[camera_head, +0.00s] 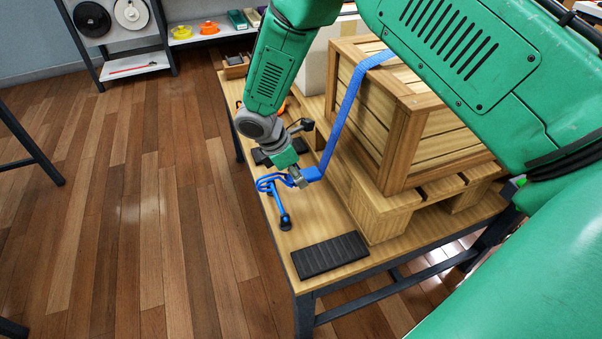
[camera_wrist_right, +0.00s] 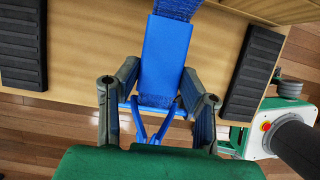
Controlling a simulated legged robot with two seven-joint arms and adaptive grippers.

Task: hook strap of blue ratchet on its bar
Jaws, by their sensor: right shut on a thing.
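The blue strap (camera_head: 347,105) runs over the wooden crate and down its near left side. Its flat blue end piece (camera_head: 313,174) also shows in the wrist view (camera_wrist_right: 167,55), with thin blue hook-like prongs (camera_wrist_right: 150,128) below it. My right gripper (camera_head: 298,178) is shut on this end, its fingers (camera_wrist_right: 157,95) on either side of it in the wrist view. Bent blue loops (camera_head: 268,182) show beside the gripper above the table edge. A blue rod-like part (camera_head: 273,202) with a black end lies below them; I cannot tell whether they touch. My left gripper is out of view.
The slatted crate (camera_head: 420,140) stands on a wooden pallet (camera_head: 372,208) on the table. A black ribbed pad (camera_head: 330,255) lies at the table's near corner, and another (camera_head: 264,157) lies farther back. Shelving (camera_head: 140,70) stands behind.

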